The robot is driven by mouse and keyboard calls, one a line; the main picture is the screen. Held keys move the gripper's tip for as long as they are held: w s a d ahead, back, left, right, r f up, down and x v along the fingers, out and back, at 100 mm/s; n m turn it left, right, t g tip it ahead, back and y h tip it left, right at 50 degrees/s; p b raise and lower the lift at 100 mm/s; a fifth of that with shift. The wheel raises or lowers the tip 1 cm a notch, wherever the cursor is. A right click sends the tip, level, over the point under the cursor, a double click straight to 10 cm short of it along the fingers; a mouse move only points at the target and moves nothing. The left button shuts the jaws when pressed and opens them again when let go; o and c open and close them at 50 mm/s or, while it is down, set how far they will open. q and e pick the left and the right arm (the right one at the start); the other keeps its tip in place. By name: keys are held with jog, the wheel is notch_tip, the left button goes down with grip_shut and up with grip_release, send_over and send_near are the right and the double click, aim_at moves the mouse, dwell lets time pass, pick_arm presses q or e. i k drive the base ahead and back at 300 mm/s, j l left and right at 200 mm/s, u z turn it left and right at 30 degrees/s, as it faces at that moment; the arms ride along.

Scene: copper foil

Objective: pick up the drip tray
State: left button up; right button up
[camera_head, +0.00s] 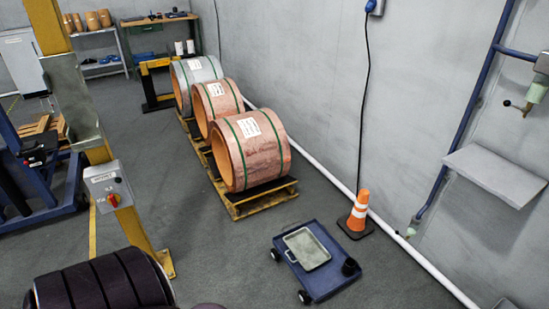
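A shallow pale grey tray (307,248), which looks like the drip tray, lies on a low blue wheeled cart (326,284) at the lower centre right. It has a raised rim and what looks like a small handle at its left side. Its inside looks empty. Neither of my grippers shows in this view.
A small black object (350,266) stands on the cart right of the tray. An orange cone (358,212) stands behind it, near the wall and a white floor pipe (384,232). Large copper coils (250,150) sit on pallets (262,200). Grey floor (215,245) left of the cart is clear.

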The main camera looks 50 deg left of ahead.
aim_at(307, 249)
jog(key=u, duration=1.15)
